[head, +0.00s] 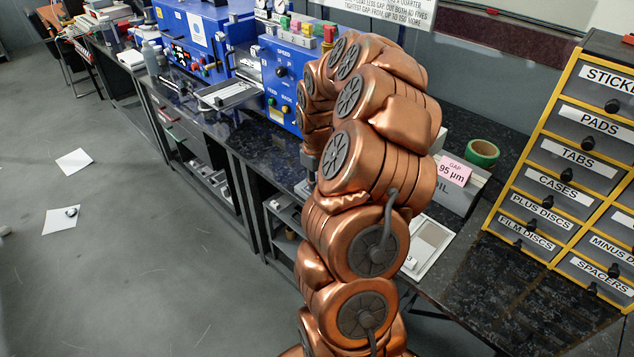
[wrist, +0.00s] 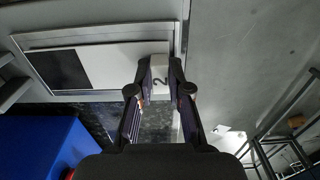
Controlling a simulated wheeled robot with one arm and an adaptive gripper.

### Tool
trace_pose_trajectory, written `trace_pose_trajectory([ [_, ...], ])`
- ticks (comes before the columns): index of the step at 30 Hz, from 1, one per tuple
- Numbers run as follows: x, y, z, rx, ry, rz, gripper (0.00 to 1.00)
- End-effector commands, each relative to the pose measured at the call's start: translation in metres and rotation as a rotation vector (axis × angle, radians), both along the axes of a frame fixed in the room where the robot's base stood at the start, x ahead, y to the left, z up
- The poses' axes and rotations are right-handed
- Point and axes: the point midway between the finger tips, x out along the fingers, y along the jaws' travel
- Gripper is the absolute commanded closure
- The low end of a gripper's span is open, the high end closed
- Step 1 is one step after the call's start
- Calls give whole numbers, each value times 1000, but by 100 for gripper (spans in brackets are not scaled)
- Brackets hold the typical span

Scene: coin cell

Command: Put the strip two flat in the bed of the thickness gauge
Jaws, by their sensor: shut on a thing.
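Strip two (wrist: 115,66) is a flat white piece with a dark left part and a "2" on its right end. My gripper (wrist: 159,68) is shut on the numbered end in the wrist view. The strip lies lengthwise within the outline of a shallow metal-rimmed bed (wrist: 95,32). I cannot tell whether it touches the bed's floor or hangs just above it. In the head view my copper arm hides the strip and most of the gripper. The thickness gauge cannot be told for certain there.
Blue machines (head: 272,85) line the back of the dark bench. A blue body (wrist: 38,148) is close at lower left in the wrist view. The bench's front edge and open grey floor (head: 120,260) lie beside my gripper. A labelled drawer cabinet (head: 570,175) stands at right.

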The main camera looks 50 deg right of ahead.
Motion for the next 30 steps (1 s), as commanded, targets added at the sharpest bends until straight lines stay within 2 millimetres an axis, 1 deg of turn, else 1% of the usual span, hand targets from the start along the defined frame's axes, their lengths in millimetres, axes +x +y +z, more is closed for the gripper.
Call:
trace_pose_trajectory([
  [7, 0, 0, -4, 1, 0, 0, 100],
  [8, 0, 0, -3, 1, 0, 0, 80],
  [12, 0, 0, -3, 1, 0, 0, 66],
  [15, 0, 0, -3, 1, 0, 0, 57],
  [25, 0, 1, 0, 1, 0, 0, 57],
  [28, 0, 0, 6, 0, 0, 0, 57],
  [30, 1, 0, 16, -1, -2, -1, 57],
])
